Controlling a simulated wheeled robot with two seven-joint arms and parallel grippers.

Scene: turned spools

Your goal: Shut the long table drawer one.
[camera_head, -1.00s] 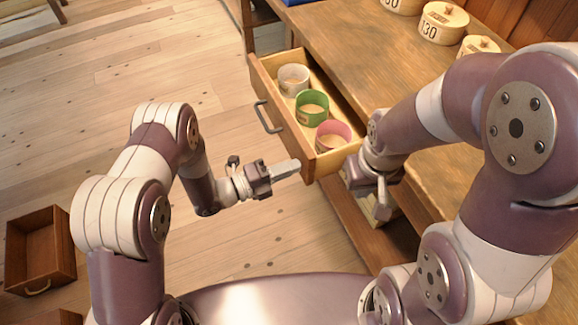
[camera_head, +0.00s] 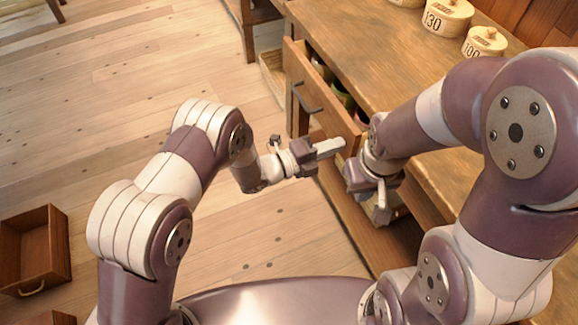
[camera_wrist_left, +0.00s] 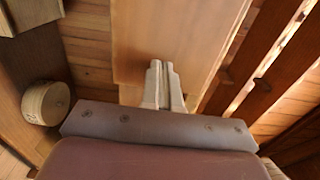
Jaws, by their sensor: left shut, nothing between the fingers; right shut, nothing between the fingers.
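The long table drawer (camera_head: 325,98) is partly open under the table top, with its dark handle (camera_head: 308,98) on the front. Cups inside show only in part: a pale one (camera_head: 320,66), a green one (camera_head: 342,94) and a pink one (camera_head: 361,116). My left gripper (camera_head: 342,145) is shut and empty, its fingertips at the near end of the drawer front; I cannot tell whether they touch. The left wrist view shows its shut fingers (camera_wrist_left: 161,75) against a wooden surface. My right gripper (camera_head: 382,213) is shut and empty, beside the table's near side.
Round numbered boxes (camera_head: 446,18) stand on the table top (camera_head: 400,55). A lower drawer or shelf board (camera_head: 350,205) sticks out below. A loose wooden drawer (camera_head: 35,250) lies on the floor at the left. The floor (camera_head: 130,80) between is clear.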

